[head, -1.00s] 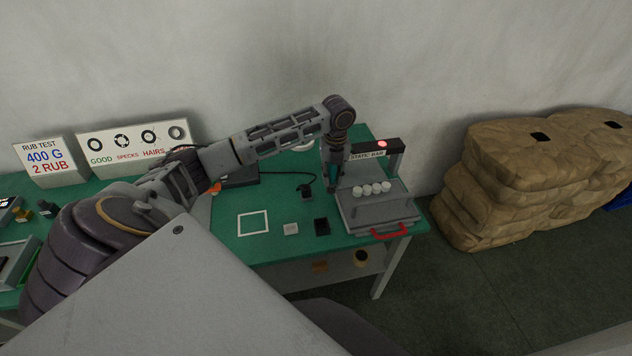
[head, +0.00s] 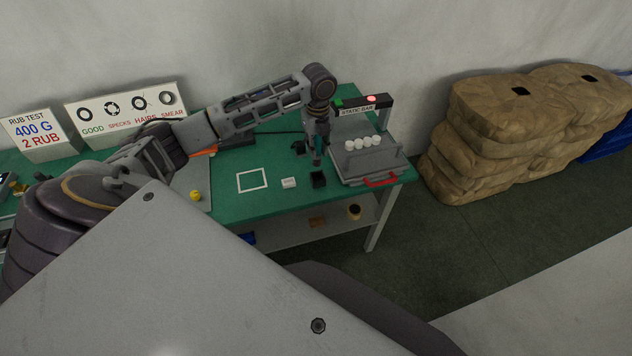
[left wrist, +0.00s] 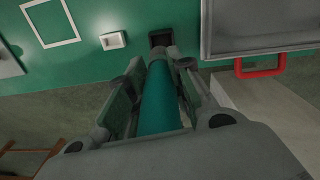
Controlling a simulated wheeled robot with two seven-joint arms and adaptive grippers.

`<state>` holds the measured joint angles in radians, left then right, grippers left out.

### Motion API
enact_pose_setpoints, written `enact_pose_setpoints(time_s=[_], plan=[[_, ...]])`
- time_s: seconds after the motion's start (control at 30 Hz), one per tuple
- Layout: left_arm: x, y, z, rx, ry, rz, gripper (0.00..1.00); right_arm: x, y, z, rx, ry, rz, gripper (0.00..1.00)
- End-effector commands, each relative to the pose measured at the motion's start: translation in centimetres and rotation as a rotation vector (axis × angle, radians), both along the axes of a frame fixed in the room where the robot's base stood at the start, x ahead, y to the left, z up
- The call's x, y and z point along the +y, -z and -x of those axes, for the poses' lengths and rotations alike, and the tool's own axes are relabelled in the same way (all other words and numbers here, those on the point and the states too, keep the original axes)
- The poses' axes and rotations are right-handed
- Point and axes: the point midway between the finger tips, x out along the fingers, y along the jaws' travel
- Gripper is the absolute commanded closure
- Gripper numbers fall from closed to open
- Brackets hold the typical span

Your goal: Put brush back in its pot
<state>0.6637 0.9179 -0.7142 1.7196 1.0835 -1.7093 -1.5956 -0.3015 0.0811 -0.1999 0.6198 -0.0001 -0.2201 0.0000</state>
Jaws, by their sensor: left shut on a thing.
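My left gripper (head: 317,150) is shut on the brush, whose teal handle (left wrist: 158,100) runs between the fingers in the left wrist view. The teal also shows small in the head view (head: 320,140). A small black square pot (head: 318,180) stands on the green table just below the gripper; its dark opening (left wrist: 160,38) shows just beyond the brush's far end. The brush's lower end looks close to the pot, but I cannot tell whether it is above it or within its rim. My right gripper is out of view.
A grey tray with a red handle (head: 380,182) and white caps (head: 366,143) is right of the pot. The table's front edge is close.

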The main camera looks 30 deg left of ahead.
Motion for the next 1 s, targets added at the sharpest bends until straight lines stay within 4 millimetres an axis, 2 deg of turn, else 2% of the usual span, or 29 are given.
enact_pose_setpoints(time_s=[0.4, 0.77, 1.0], plan=[[-0.3, 0.0, -0.1, -0.004, -0.092, 0.003, 1.0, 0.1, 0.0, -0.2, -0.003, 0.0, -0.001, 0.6], [-0.2, 0.1, -0.1, -0.005, -0.097, 0.004, 1.0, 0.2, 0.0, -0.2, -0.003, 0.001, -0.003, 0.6], [-0.2, 1.8, -0.1, -0.002, -0.097, 0.003, 1.0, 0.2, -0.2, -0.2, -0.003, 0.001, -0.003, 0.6]])
